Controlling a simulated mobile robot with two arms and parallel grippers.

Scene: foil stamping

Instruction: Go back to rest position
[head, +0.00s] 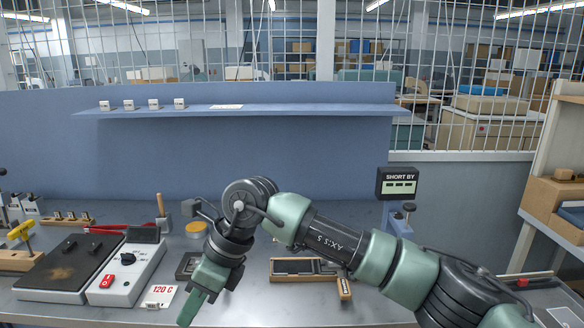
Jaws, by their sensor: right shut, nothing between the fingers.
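My right gripper (190,314) hangs over the front part of the grey workbench (370,305), pointing down and to the left. Its green fingers are closed together with nothing between them. My right arm reaches in from the lower right and crosses in front of the bench. It hides part of a wooden tray (290,278) with dark pieces in it and part of a dark flat block (187,265) behind the gripper. My left gripper and left arm are not in the picture.
Left of the gripper are a white control box (126,275) with a red switch, a dark plate (65,268) and a "120 C" card (160,296). A "SHORT BY" display (397,184) stands at back right. A blue shelf (300,112) spans the back panel.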

